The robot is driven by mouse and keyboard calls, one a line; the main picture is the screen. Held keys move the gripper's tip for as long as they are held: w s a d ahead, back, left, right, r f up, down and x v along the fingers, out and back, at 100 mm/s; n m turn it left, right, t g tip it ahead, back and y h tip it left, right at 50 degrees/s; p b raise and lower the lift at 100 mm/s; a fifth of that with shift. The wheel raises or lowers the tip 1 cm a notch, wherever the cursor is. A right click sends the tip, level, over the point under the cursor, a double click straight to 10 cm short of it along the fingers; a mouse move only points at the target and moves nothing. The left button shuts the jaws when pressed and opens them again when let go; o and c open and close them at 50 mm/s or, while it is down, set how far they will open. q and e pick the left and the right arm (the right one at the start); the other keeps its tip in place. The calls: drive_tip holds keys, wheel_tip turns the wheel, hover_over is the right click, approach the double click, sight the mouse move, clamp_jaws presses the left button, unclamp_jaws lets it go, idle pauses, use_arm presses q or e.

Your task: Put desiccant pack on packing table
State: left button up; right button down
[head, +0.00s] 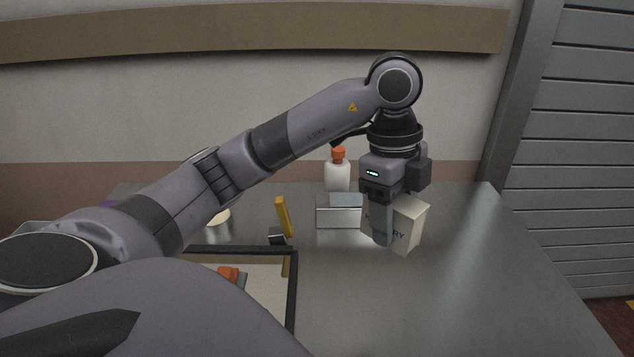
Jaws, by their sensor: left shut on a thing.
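The box is slightly turned. It is over the grey metal packing table (450,290); I cannot tell whether its bottom touches the top. My right gripper is not in view.
Behind the box stand a silver-grey block (338,213) and a white bottle (338,178) with an orange cap. A yellow upright item (284,215) and a dark-rimmed tray (291,300) holding an orange item are left. The table's right and front right are clear.

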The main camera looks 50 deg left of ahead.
use_arm(q)
wheel_tip(320, 180, down, 15)
drive_tip(key=shift+f+b, duration=0.15)
drive_tip(key=shift+b, duration=0.8)
drive_tip(key=shift+f, duration=2.35)
drive_tip(key=shift+f, duration=0.1)
drive_tip(key=o, duration=1.2)
drive_tip(key=shift+r, duration=0.2)
drive_tip(key=r, duration=0.4)
drive_tip(key=a+r, duration=0.1)
drive_tip(key=r, duration=0.6)
drive_tip(key=shift+s+a+r, duration=0.15)
drive_tip(key=shift+a+r, duration=0.2)
drive_tip(key=shift+a, duration=0.05)
